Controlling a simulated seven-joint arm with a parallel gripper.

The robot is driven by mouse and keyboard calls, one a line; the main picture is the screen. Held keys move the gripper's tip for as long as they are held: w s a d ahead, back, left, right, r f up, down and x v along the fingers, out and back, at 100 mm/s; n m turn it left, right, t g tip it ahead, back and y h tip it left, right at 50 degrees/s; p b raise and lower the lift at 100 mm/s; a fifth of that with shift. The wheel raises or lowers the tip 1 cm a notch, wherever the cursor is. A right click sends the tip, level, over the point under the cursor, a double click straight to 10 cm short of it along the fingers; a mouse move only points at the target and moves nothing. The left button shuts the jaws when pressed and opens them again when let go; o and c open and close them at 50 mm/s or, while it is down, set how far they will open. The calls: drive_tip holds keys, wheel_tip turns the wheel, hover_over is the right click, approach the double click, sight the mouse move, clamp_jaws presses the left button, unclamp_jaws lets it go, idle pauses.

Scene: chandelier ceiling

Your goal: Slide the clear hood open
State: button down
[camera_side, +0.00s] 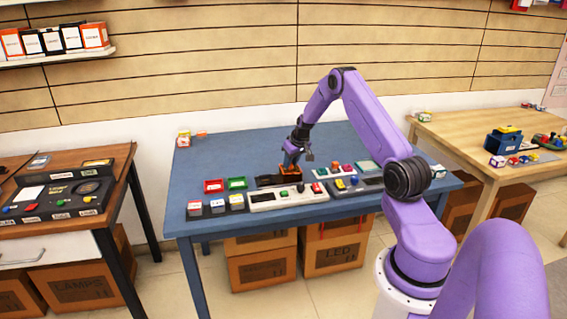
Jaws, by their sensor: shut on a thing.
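A dark unit (268,181) with an orange-brown upper part (290,170) stands near the middle of the blue table, behind a long light grey panel. The clear hood is too small and see-through to make out its outline; it appears to be at this orange-brown part. My gripper (290,164) reaches down onto that part from above and is shut on it, seemingly at the hood. The fingertips are tiny here, and their exact contact is hidden. I cannot tell how far open the hood stands.
The grey panel (283,199) with buttons lies in front. More button panels (343,171) lie to the right.

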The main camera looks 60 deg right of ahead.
drive_tip(key=c, duration=0.9)
unclamp_jaws()
drive_tip(key=v, duration=1.7)
drive_tip(key=shift+s+a+r, duration=0.1)
drive_tip(key=shift+s+r, duration=0.05)
drive_tip(key=shift+s, duration=0.05)
wheel_tip(320, 180, up, 5)
